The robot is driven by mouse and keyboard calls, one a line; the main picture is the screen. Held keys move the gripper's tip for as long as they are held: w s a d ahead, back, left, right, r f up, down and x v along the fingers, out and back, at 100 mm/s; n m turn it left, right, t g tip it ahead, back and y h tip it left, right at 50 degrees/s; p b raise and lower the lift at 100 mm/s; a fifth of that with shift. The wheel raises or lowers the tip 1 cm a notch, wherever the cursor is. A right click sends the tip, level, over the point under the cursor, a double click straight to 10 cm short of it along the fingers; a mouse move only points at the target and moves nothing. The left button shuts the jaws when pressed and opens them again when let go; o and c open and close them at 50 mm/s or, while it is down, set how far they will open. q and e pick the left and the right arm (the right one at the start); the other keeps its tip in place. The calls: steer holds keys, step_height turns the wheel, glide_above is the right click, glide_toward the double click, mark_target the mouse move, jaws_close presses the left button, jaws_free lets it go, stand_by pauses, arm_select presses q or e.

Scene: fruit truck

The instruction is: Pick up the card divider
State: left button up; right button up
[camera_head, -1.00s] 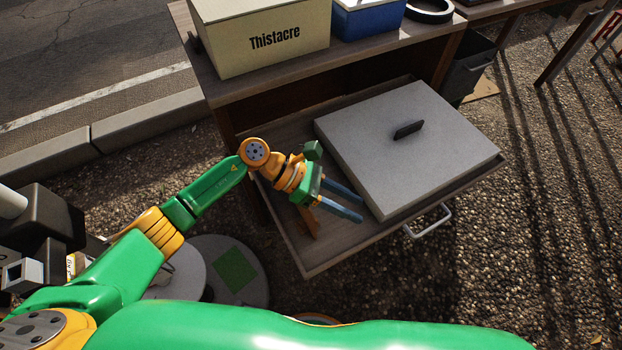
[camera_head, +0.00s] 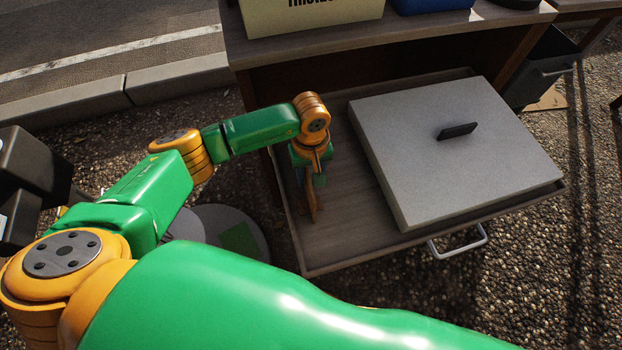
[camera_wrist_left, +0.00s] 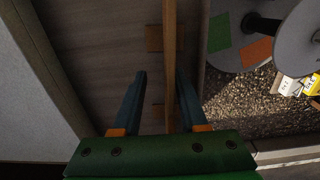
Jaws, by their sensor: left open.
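An upright thin brown wooden piece, which I take to be the card divider (camera_head: 312,208), stands in the left part of the open drawer. In the left wrist view the divider (camera_wrist_left: 169,60) is a long narrow bar seen from above, with short cross pieces at its foot. My left gripper (camera_head: 310,182) points down over it, open. In the left wrist view its fingers (camera_wrist_left: 161,74) lie on either side of the bar, which is nearer the right finger. Contact cannot be told. The arm and gripper hide part of the divider in the head view. My right gripper is not in view.
The wooden drawer (camera_head: 349,262) holds a large grey lidded box (camera_head: 420,130) with a black handle, right of the divider. A bare strip of drawer floor lies between them. The counter (camera_head: 400,38) overhangs the drawer's back, carrying a cream box (camera_head: 300,18) and a blue box (camera_head: 432,5).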

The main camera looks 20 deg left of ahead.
arm_select(q)
jaws_close()
steer(key=shift+w+r, duration=0.1)
steer(key=shift+r, duration=0.1)
